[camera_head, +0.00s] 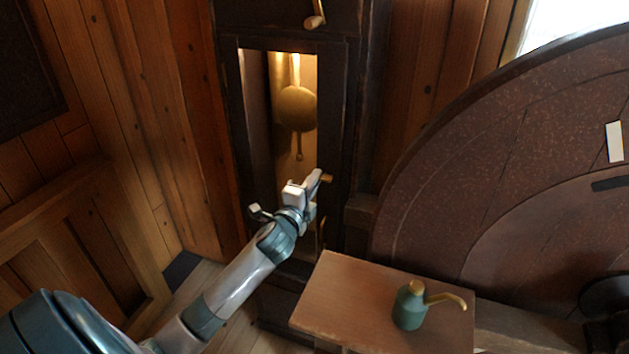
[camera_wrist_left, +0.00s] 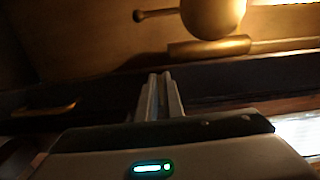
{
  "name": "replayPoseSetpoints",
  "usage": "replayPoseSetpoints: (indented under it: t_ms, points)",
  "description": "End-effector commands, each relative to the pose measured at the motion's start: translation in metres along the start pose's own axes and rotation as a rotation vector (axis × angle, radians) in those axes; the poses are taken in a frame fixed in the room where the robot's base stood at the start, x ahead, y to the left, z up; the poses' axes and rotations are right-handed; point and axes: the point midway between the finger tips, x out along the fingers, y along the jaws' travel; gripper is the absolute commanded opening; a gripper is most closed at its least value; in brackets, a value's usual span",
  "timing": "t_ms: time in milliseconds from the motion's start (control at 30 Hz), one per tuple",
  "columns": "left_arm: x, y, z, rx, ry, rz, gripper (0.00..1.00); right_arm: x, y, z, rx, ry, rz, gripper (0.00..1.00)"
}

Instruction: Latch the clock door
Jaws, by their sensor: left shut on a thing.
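The tall dark clock case (camera_head: 366,100) has a narrow door (camera_head: 335,130) with a glazed opening. Through it show a lit brass pendulum bob (camera_head: 297,108) and rod; the bob is also at the top of the left wrist view (camera_wrist_left: 213,15). A small brass latch piece (camera_head: 328,178) sticks out at the door's right edge. My left gripper (camera_head: 318,180) is at this edge, shut on the brass latch piece, mostly hidden by the fingers. In the left wrist view the fingers (camera_wrist_left: 160,92) are close together; what lies between them is unclear. My right gripper is out of view.
A wooden stand (camera_head: 345,295) at the front holds a green oil can (camera_head: 409,305) with a brass spout. A large dark red wheel (camera_head: 430,180) fills the right side. A light wooden handle (camera_head: 315,20) sits higher on the case. Plank walls (camera_head: 140,110) close the left.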

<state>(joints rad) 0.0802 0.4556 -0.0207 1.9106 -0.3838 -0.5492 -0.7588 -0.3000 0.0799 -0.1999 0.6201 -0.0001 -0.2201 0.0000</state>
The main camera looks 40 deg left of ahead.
Motion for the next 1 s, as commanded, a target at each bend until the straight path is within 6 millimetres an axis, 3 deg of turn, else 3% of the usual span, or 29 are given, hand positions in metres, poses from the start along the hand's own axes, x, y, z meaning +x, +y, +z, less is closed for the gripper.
replayPoseSetpoints:
  t_ms: [267,300,367,767,1000]
  points:
    - [0.000,0.001,0.001,-0.002,-0.001,0.001,0.00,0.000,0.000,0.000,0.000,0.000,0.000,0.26]
    - [0.000,0.001,0.001,-0.002,-0.001,0.001,0.14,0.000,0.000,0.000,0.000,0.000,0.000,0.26]
    - [0.000,0.001,0.001,-0.001,-0.001,0.001,0.26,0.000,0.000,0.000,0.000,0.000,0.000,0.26]
    - [-0.002,0.001,0.000,0.000,0.000,0.001,0.26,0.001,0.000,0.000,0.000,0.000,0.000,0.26]
    - [-0.021,0.002,0.000,0.000,0.000,0.000,0.26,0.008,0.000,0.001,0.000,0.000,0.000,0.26]
